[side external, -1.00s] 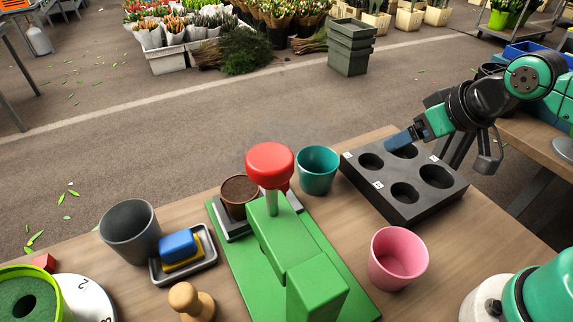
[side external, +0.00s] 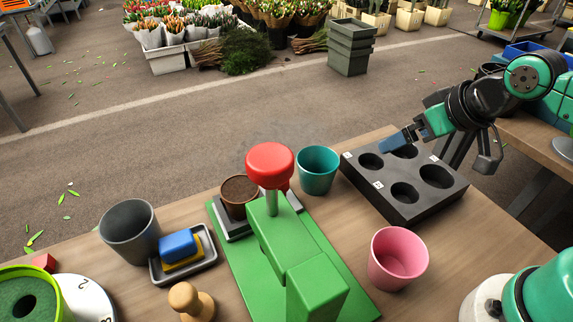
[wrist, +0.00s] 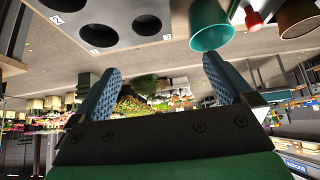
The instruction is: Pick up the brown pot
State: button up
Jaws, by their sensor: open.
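The brown pot (side external: 236,208) stands upright on a dark platform on the green press base, beside the red-knobbed post. Its inside looks dark and brown. Part of its right side is hidden behind the red knob (side external: 270,163). In the upside-down wrist view, the brown pot (wrist: 297,17) shows at the upper right edge. My gripper (side external: 387,146) is at the right, over the far edge of the dark block with round holes, well apart from the pot. In the wrist view, the two blue fingers of my gripper (wrist: 160,75) are spread with nothing between them.
A teal pot (side external: 317,172) stands between the brown pot and the dark holed block (side external: 425,202). A pink pot (side external: 398,259) is at the front right. A grey pot (side external: 130,232), a tray with sponges (side external: 205,262) and a wooden stamp (side external: 190,302) are at the left.

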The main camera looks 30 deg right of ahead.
jog(key=w+a+r+n+g+y, duration=0.1)
jog(key=w+a+n, duration=0.2)
jog(key=w+a, duration=0.15)
jog(key=n+g+y, duration=0.3)
jog(key=n+g, duration=0.1)
jog(key=n, duration=0.5)
send_near(243, 189)
jog(key=x, duration=0.5)
jog(key=shift+d, duration=0.1)
jog(key=shift+w+a+f+n, duration=0.15)
jog(key=shift+a+f+n, duration=0.15)
jog(key=shift+a+f, duration=0.15)
jog(key=shift+x, duration=2.35)
jog(key=shift+d, duration=0.1)
jog(key=c, duration=1.2)
